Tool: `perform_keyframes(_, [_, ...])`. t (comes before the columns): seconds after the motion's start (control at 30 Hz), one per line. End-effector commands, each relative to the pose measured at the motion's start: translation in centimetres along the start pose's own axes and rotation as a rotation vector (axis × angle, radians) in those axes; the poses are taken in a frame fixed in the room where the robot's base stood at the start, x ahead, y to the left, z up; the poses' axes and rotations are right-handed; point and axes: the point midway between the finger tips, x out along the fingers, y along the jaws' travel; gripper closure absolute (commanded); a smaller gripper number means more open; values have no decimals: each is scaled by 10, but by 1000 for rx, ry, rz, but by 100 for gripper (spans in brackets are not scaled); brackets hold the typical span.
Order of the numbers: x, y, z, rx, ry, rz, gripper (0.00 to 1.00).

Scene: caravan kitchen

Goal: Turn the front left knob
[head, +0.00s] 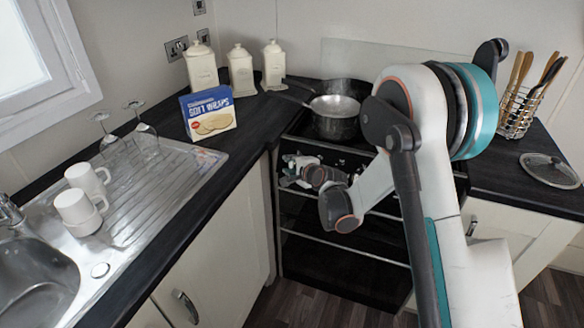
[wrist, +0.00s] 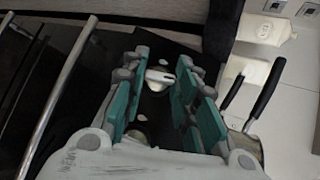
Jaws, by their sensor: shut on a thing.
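The black cooker (head: 340,245) stands at the corner of the worktop. My gripper (head: 298,172) is at the left end of its front control panel. In the wrist view the teal finger pads of my gripper (wrist: 161,82) stand on either side of a pale metallic knob (wrist: 158,77), and my gripper is shut on it. This knob is the one nearest the panel's left end. A second knob (wrist: 136,134) shows partly behind my gripper in the wrist view. The knob is hidden by my gripper in the head view.
A grey pot (head: 336,126) and a pan (head: 300,97) stand on the hob; their handles (wrist: 265,90) reach near my gripper. An oven rail (wrist: 60,92) runs below the panel. A box (head: 209,114) and canisters (head: 241,70) stand on the worktop to the left.

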Motion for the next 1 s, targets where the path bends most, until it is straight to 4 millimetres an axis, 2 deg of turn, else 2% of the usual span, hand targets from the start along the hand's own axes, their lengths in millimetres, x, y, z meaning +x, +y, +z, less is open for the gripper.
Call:
perform_keyframes(0.4, [0, 2, 0, 120, 0, -110, 97])
perform_keyframes(0.9, [0, 3, 0, 132, -1, -120, 97])
perform_keyframes(0.93, [0, 3, 0, 132, -1, -120, 69])
perform_keyframes(1.0, [0, 3, 0, 132, 0, -120, 53])
